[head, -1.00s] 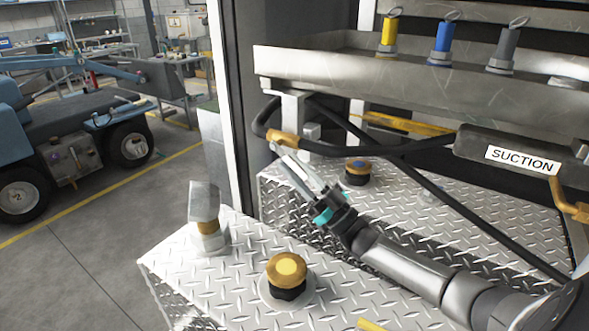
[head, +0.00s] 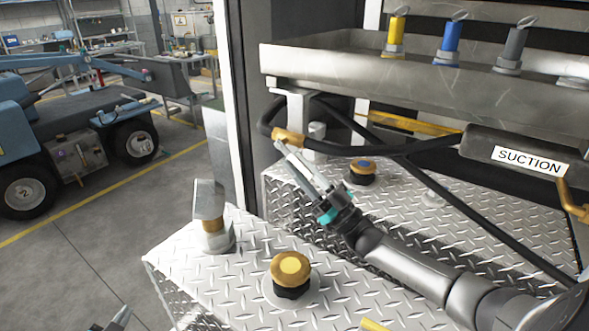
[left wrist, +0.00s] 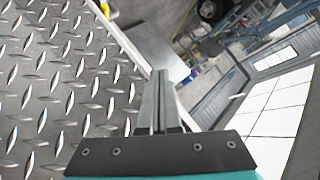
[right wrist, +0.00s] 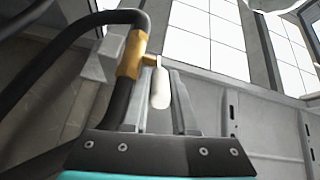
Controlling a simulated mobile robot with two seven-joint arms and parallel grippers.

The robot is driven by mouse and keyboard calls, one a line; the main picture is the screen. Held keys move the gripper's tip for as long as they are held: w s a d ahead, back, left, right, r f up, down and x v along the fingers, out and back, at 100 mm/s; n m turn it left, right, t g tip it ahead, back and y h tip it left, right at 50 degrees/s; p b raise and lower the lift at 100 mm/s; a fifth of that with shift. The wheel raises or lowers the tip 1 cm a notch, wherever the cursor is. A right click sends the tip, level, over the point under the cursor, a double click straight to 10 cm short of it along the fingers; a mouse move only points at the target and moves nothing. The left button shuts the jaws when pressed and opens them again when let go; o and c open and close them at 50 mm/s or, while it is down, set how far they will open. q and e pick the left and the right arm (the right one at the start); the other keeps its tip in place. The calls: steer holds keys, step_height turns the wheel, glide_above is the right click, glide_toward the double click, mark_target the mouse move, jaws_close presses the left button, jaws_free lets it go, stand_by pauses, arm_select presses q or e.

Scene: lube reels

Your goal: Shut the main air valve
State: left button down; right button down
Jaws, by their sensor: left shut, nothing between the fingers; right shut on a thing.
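The air valve is a brass body (head: 287,138) on the black hose below the steel tray; it shows larger in the right wrist view (right wrist: 131,54). Its short pale handle (right wrist: 160,88) sticks out to the right there. My right gripper (head: 286,152) is at the valve, its fingers shut on the handle, which lies between them in the right wrist view (right wrist: 165,82). In the head view the fingers largely hide the handle. My left gripper (head: 122,314) shows only its tip at the lower left edge. It is shut and empty in the left wrist view (left wrist: 156,82), over the tread plate's edge.
A brass-capped knob (head: 291,268) and a square-headed steel post (head: 209,205) stand on the front tread-plate box (head: 240,275). A second capped knob (head: 362,170) is behind my right gripper. Black hoses and the SUCTION block (head: 515,155) are at right. Open floor lies left.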

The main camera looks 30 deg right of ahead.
arm_select(q)
steer(key=w+d+r+m+t+h, duration=0.1)
steer(key=w+d+r+m+h, duration=0.15)
steer(key=r, duration=0.65)
steer(key=w+d+r+m+t+h, duration=0.15)
steer(key=w+d+r, duration=0.25)
steer(key=r, duration=0.4)
step_height(320, 180, up, 18)
steer(key=f+m+g+h, duration=0.1)
steer(key=m+g+h, duration=0.2)
steer(key=g+h, duration=0.35)
glide_above(298, 165)
steer(key=s+d+f+v, duration=0.1)
steer(key=s+v, duration=0.2)
steer(key=v, duration=1.2)
steer(key=w+d+f, duration=0.4)
steer(key=w+d, duration=0.3)
steer(key=d, duration=0.3)
steer(key=shift+w+y, duration=0.25)
steer(key=shift+y, duration=0.2)
